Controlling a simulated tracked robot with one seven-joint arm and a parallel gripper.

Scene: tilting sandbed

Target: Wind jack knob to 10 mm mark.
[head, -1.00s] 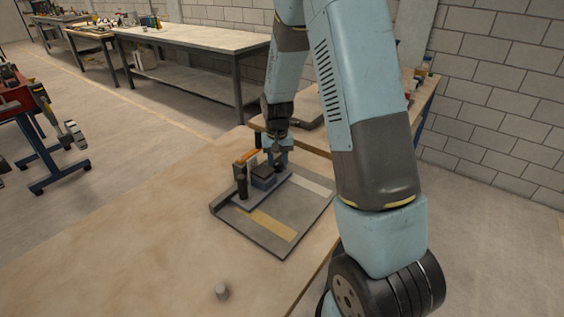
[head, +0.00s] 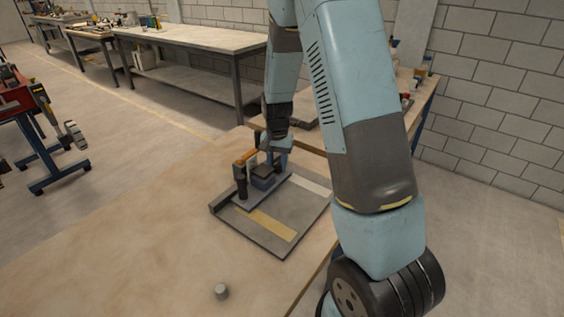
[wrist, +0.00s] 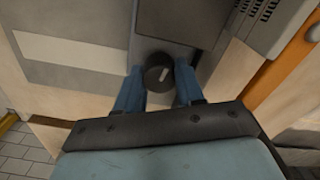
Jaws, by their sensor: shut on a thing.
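The jack knob (wrist: 158,72) is a dark round knob with a pale mark on its top, in the middle of the wrist view. My gripper (wrist: 158,85) is shut on it, with one blue finger on each side. In the head view my gripper (head: 277,158) is at the back end of the dark jack assembly, and the knob itself is hidden there. The sandbed tray (head: 275,246) is a flat grey plate with a tan strip and a pale strip on it. I cannot make out a 10 mm mark in either view.
An orange-topped bracket (head: 246,157) and a dark post (head: 241,185) stand close left of my gripper. The bench's left side is otherwise clear.

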